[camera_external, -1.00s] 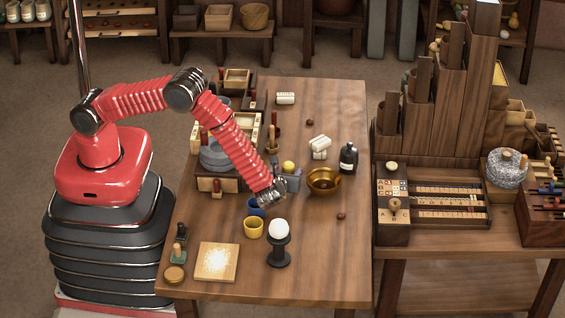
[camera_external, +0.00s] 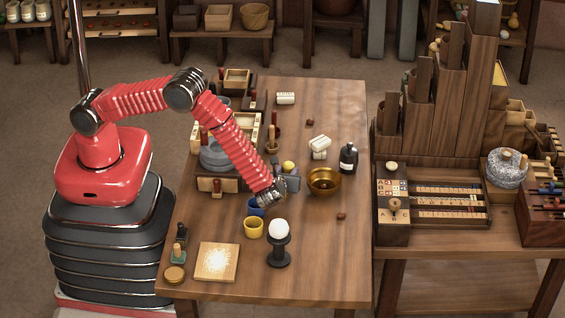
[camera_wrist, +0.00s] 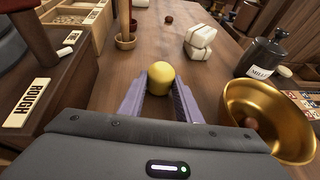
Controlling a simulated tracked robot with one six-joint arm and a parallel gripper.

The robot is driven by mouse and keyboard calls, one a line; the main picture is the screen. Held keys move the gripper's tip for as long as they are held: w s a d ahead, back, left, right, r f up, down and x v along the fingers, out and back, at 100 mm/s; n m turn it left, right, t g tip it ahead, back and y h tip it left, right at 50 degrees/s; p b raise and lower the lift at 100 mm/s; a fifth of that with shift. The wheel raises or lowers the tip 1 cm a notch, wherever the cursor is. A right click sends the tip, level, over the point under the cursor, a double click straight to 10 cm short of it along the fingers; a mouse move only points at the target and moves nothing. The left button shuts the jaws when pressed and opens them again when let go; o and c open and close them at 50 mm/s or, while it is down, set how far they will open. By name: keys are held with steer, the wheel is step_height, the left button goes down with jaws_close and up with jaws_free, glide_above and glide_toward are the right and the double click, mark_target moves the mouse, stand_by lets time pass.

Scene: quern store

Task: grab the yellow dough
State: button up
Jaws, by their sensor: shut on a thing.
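The yellow dough (camera_wrist: 161,75) is a small smooth ball between the tips of my gripper (camera_wrist: 160,88) in the wrist view. My gripper's two grey-purple fingers are shut on it, one on each side. In the external view the dough (camera_external: 288,166) shows just beyond my gripper (camera_external: 289,180), low over the wooden table. I cannot tell whether the dough touches the tabletop.
A brass bowl (camera_wrist: 262,115) stands close to the right of my gripper, with a dark bottle (camera_wrist: 262,55) behind it. White wrapped blocks (camera_wrist: 200,42) lie further back. A box labelled ROUGH (camera_wrist: 30,103) is at left. Blue and yellow cups (camera_external: 253,228) stand nearer the table's front.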

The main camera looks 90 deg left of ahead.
step_height(320, 180, up, 10)
stand_by(0.6)
stand_by(0.7)
